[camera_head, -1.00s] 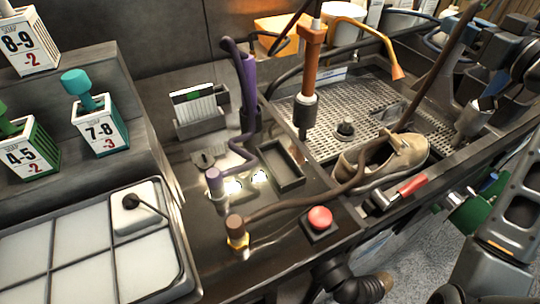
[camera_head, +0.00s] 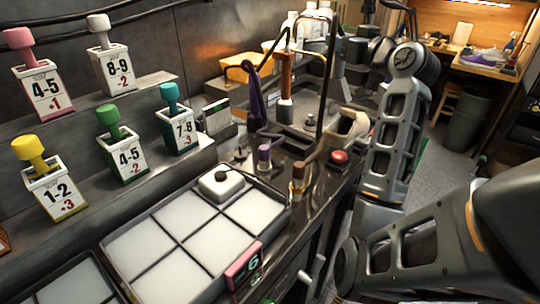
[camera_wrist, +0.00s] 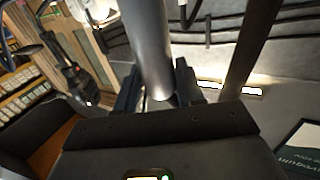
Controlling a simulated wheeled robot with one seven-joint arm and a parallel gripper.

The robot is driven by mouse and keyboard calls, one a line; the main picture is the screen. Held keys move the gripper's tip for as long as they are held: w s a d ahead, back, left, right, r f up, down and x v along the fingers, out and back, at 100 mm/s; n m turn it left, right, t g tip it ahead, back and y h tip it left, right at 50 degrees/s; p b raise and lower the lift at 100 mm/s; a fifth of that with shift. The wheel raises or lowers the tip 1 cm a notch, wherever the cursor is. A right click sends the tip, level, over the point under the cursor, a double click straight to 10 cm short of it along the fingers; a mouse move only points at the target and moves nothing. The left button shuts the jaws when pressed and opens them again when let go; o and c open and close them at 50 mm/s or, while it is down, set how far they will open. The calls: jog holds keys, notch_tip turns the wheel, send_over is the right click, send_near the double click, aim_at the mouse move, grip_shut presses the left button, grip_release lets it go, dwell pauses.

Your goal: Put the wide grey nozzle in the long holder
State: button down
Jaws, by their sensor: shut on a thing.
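In the wrist view my gripper (camera_wrist: 157,92) is shut on a grey cylindrical piece, which I take to be the grey nozzle (camera_wrist: 148,42). It extends up and away from between the dark fingers; its far end is out of that view. In the head view my arm rises right of the counter, and neither the gripper nor the held piece can be made out clearly. A dark, shallow rectangular holder (camera_head: 294,143) is set in the counter behind the purple and brown posts. I cannot tell for sure that it is the long holder.
A tray of white pads (camera_head: 190,235) lies in front, with a white block (camera_head: 222,184) on it. Numbered boxes stand on steps at left. Grey floor is open at right.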

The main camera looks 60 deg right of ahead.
jog(key=w+a+f, duration=0.7)
jog(key=a+f, duration=0.2)
jog(key=f, duration=0.2)
jog(key=shift+a, duration=0.4)
jog(key=shift+w, duration=0.1)
jog(key=c, duration=0.7)
grip_release()
jog(key=shift+f, duration=0.15)
jog(key=v, duration=1.2)
jog(key=shift+r, duration=0.2)
